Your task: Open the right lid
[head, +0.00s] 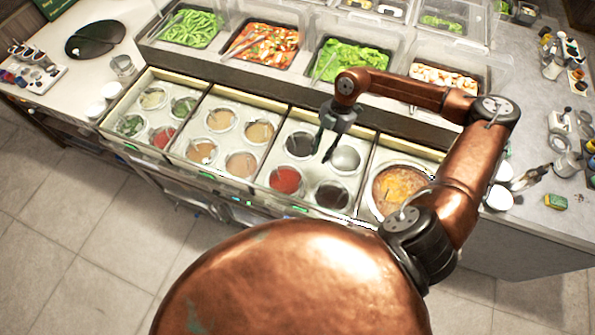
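The counter has a row of framed sauce sections. The rightmost one holds a large round pot of orange-brown soup (388,187), partly hidden by my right arm. The section left of it holds a dark well (300,145), a grey well (345,159), a red well (286,180) and a dark brown well (332,195). I cannot make out a distinct right lid or tell whether one is open or shut. My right gripper (322,155) is open and empty, pointing down over this section, between its rear wells. My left gripper is not in view.
Clear-covered bins of lettuce (352,60) and other vegetables stand behind the wells. Two more sauce sections lie to the left. Bottles and small containers crowd the right counter (535,215), with a green-yellow sponge (555,202). The floor in front is clear.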

